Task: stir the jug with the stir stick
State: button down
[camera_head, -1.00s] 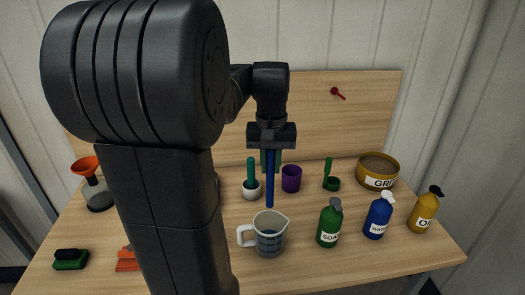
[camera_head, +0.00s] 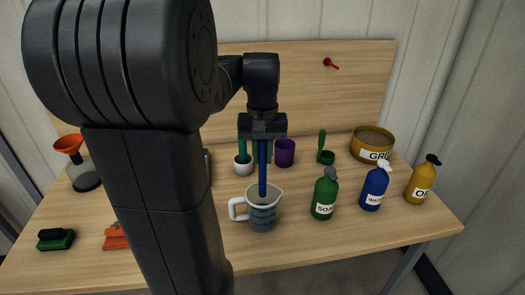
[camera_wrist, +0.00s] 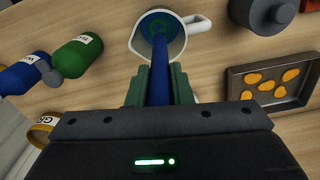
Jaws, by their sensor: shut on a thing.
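The stir stick (camera_head: 262,172) is a long blue rod pointing down. My gripper (camera_head: 262,150) is shut on its upper part. The stick also shows in the wrist view (camera_wrist: 159,75), between the green fingers of my gripper (camera_wrist: 159,84). The jug (camera_head: 262,217) is clear with a white handle and a spout, and it stands upright on the table. The stick's lower end is inside the jug's mouth. In the wrist view the jug (camera_wrist: 183,47) shows blue liquid around the stick. The exact depth of the tip is hidden.
A green soap bottle (camera_head: 324,197), a blue water bottle (camera_head: 374,188) and a yellow bottle (camera_head: 421,182) stand right of the jug. A white mortar (camera_head: 243,166) and a purple cup (camera_head: 285,153) stand behind. A tray (camera_wrist: 250,91) with orange pieces and a grey pot (camera_wrist: 266,14) show in the wrist view.

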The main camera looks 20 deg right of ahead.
aim_at(262, 183)
jog(key=shift+f+b, duration=2.8)
jog(key=shift+f, duration=2.1)
jog(key=shift+a, duration=0.1)
